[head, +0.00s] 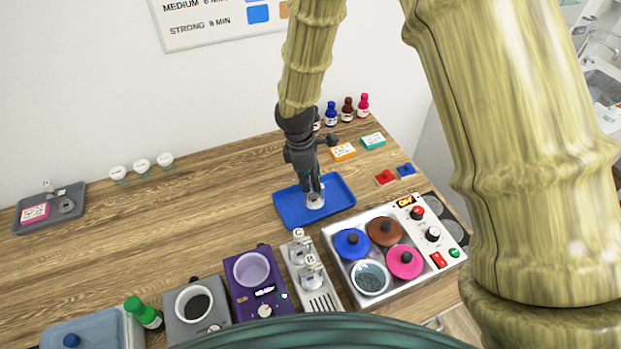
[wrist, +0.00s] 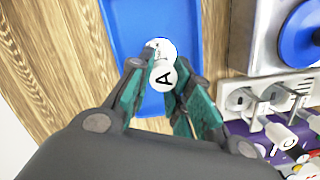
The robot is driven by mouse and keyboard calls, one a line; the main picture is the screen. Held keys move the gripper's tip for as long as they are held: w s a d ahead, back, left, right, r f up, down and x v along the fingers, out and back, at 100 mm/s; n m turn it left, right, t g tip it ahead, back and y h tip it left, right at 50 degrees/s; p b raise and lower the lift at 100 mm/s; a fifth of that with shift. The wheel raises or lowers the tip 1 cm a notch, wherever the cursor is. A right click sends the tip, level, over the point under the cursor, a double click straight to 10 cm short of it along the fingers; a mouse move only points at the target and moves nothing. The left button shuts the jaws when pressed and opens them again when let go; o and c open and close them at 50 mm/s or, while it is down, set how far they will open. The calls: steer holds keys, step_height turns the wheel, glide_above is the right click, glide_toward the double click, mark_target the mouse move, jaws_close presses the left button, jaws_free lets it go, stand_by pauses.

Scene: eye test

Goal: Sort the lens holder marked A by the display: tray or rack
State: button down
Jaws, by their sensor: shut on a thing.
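My gripper (head: 313,188) is shut on the lens holder marked A (wrist: 163,77), a small pale piece with a round white tag. The holder (head: 315,202) is over the blue tray (head: 289,209); I cannot tell whether it touches the tray floor. In the wrist view the fingers (wrist: 163,94) close around it, with the blue tray (wrist: 125,25) behind. The pale metal rack (head: 323,301) stands nearer me and bears holders tagged C (head: 299,250) and B (head: 311,272). A small display (head: 405,201) on the white four-pot unit glows with orange letters, apparently ON.
The white unit (head: 346,293) with coloured lids stands right of the rack. A purple device (head: 243,300) and a grey one (head: 181,321) stand left. A grey tray (head: 28,221) lies far left. Bottles (head: 330,116) and small boxes (head: 343,151) are behind. The table's left middle is clear.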

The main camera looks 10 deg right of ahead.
steer(key=shift+f, duration=0.25)
stand_by(0.4)
steer(key=c, duration=0.9)
jaws_free()
steer(key=shift+r, duration=0.15)
steer(key=shift+r+p, duration=2.5)
steer(key=shift+r, duration=0.4)
steer(key=shift+a+f, duration=0.1)
